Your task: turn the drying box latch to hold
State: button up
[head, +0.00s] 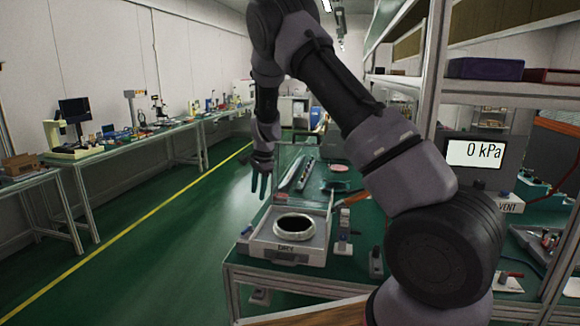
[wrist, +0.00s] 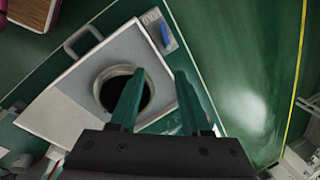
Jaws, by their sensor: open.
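The drying box (head: 262,247) is a pale grey box marked DRY on the green bench, with a round dark opening in a metal ring (head: 295,226). In the wrist view the box (wrist: 60,105) has a handle at its upper edge. A small blue lever, seemingly the latch (wrist: 164,33), sits on a grey plate at the box's edge; a blue bit shows at the box's left side in the head view (head: 246,231). Its setting is too small to read. My gripper (head: 261,187) is open and empty, pointing down above the box. In the wrist view its green fingers (wrist: 160,74) are apart, with the latch beyond their tips.
A clear panel (head: 290,165) and a dark tray stand behind the box. A small grey fixture (head: 344,235) stands to its right. A display reading 0 kPa (head: 475,153) is at the right, beneath shelves. The green floor aisle to the left is clear.

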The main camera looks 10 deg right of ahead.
jog(key=s+d+r+m+y, duration=0.1)
jog(key=s+d+r+m, duration=0.2)
jog(key=s+d+r, duration=0.3)
jog(key=shift+s+d+r+m+t, duration=0.15)
jog(key=shift+d+r+m+t, duration=0.15)
jog(key=shift+d+r, duration=1.75)
jog(key=shift+a, duration=0.2)
